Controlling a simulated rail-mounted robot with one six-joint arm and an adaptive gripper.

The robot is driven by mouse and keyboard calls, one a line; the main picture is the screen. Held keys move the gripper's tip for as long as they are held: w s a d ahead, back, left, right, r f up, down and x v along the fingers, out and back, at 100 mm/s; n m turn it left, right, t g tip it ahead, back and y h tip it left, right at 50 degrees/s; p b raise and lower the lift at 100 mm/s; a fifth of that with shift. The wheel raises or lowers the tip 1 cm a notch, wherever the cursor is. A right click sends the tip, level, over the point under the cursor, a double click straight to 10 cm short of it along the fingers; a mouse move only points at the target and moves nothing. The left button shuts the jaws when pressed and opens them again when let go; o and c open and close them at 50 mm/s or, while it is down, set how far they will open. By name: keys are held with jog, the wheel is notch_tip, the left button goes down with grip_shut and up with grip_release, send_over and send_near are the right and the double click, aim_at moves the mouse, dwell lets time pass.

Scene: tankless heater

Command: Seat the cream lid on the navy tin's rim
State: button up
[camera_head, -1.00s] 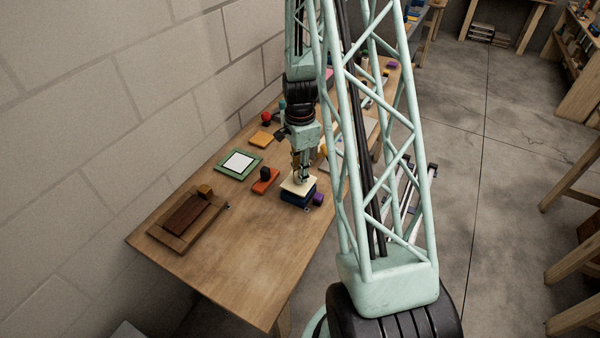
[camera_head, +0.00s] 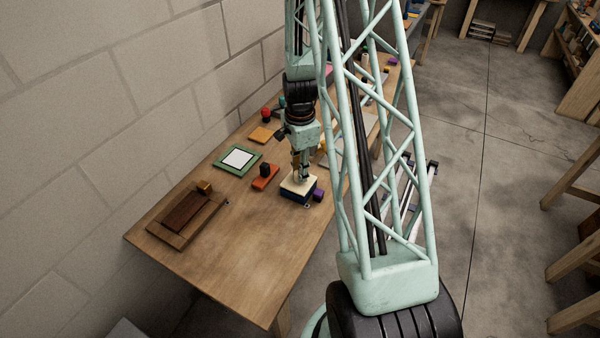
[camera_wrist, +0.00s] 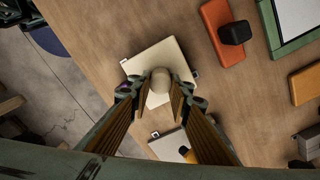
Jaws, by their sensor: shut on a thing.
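The cream lid (camera_head: 300,184) lies flat over the navy tin (camera_head: 300,198) on the wooden bench. The lid covers the tin's top, and only the tin's dark blue side shows below it. I cannot tell whether the lid touches the rim all round. My gripper (camera_head: 300,176) points down from above and is shut on the lid's round knob. In the wrist view the square cream lid (camera_wrist: 152,54) shows its round knob (camera_wrist: 160,78) between the fingertips of my gripper (camera_wrist: 160,92). The tin is almost wholly hidden beneath the lid there.
A purple block (camera_head: 318,195) is close to the tin's right. An orange-red block with a black knob (camera_head: 265,178) lies to its left. A green-framed white panel (camera_head: 238,160) and a brown wooden tray (camera_head: 168,236) lie farther left. The bench front is clear.

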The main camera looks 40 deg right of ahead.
jog(key=shift+f+b, duration=0.35)
jog(key=shift+f, duration=0.1)
dwell(0.6)
jog(key=o, duration=1)
jog(key=shift+r, duration=0.15)
jog(key=shift+r, duration=5.85)
